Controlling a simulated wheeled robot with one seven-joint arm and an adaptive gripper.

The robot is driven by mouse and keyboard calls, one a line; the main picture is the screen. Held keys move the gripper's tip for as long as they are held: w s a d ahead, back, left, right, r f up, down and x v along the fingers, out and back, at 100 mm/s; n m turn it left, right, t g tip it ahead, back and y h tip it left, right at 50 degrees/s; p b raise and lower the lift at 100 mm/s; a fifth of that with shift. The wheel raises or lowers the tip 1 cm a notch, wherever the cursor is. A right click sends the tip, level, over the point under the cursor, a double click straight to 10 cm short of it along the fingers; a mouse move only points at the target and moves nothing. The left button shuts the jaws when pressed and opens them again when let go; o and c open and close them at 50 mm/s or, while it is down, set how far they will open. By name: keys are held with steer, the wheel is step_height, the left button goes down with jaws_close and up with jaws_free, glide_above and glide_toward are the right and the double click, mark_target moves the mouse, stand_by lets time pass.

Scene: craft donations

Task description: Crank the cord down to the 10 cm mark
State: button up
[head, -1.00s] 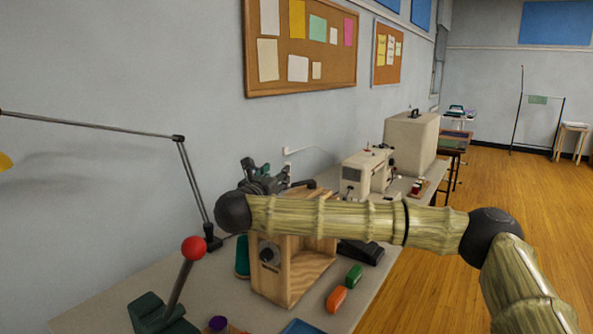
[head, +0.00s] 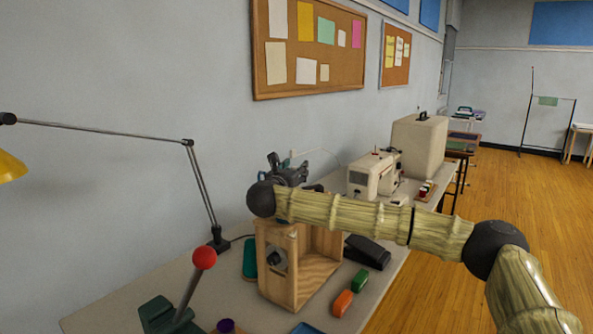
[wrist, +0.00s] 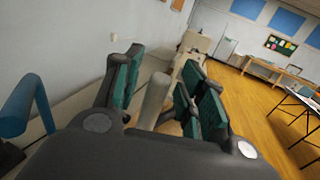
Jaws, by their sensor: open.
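A wooden box frame (head: 318,284) stands on the table in the head view, open at its side, with a dark round fitting (head: 276,259) on its face. My gripper (head: 287,172) is above and behind the box, partly hidden by my own arm. In the wrist view my gripper (wrist: 163,88) is open, its green-padded fingers spread. A pale upright cylinder (wrist: 154,102) shows between the fingers; I cannot tell whether they touch it, or whether it is the crank's handle. I cannot make out the cord or a 10 cm mark.
A red-knobbed lever (head: 204,258) stands at the front left. A lamp (head: 203,185) rises behind it. Orange (head: 342,303) and green (head: 360,280) pieces and a black pedal (head: 367,251) lie right of the box. A sewing machine (head: 372,175) stands farther back. A blue bar (wrist: 27,105) is left of my gripper.

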jaws_close()
steer(key=w+b, duration=0.2)
steer(key=b, duration=0.1)
steer(key=shift+w+a, duration=0.15)
steer(key=shift+a, duration=0.2)
jaws_free()
